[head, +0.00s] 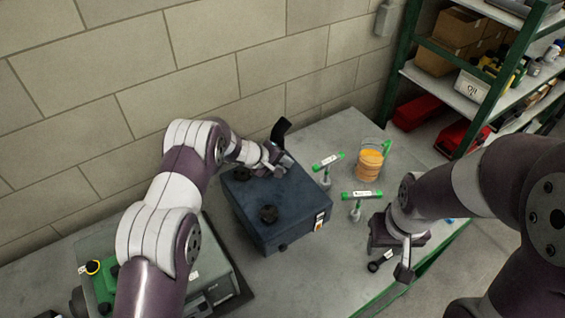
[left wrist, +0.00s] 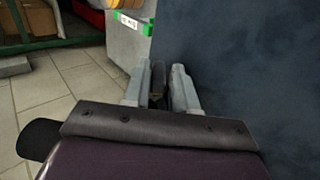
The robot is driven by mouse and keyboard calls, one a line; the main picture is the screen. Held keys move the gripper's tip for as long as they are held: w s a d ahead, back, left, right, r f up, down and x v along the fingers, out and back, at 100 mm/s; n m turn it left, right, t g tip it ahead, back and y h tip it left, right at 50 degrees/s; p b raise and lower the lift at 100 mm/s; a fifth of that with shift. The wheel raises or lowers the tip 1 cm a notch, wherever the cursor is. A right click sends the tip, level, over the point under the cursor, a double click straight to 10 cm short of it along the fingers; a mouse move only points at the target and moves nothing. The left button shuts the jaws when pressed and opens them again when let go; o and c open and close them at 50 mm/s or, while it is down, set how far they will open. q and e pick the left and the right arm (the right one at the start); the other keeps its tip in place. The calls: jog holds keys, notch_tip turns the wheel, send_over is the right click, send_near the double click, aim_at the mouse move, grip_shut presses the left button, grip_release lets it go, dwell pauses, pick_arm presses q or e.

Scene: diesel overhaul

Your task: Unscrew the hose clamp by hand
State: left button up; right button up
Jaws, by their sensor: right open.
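A dark blue box-shaped unit (head: 262,215) stands on the grey bench, with a black knob-like cap on top. A short black hose-like piece (head: 281,130) rises behind its far edge. My left gripper (head: 272,162) is at that far edge, close to the black piece. In the left wrist view, the left gripper's fingers (left wrist: 158,88) point down beside the blue side wall, with a small dark part between them. I cannot tell whether they touch it. I cannot clearly make out the hose clamp. My right gripper (head: 404,266) is open, low over the bench's right side.
Two green-topped stands (head: 362,195) and a clear container of orange stuff (head: 370,163) stand right of the unit. A green and grey machine (head: 205,268) is front left. Shelves (head: 470,105) stand back right.

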pick_arm(q)
jog(key=shift+s+d, duration=0.1)
jog(key=c, duration=0.3)
jog(key=shift+w+f, duration=0.1)
jog(key=shift+w, duration=0.25)
grip_shut()
jog(key=t+h+b, duration=0.1)
jog(key=b, duration=0.2)
jog(key=f+t+h+b, duration=0.1)
jog(key=h+b, duration=0.1)
jog(key=b, duration=0.2)
jog(key=shift+s+f+t, duration=0.1)
jog(key=shift+f+t, duration=0.2)
jog(key=shift+r+h+b, duration=0.2)
jog(key=shift+h+b, duration=0.15)
jog(key=shift+h, duration=0.25)
jog(key=shift+r+t, duration=0.2)
jog(key=shift+t, duration=0.2)
jog(key=shift+r, duration=0.2)
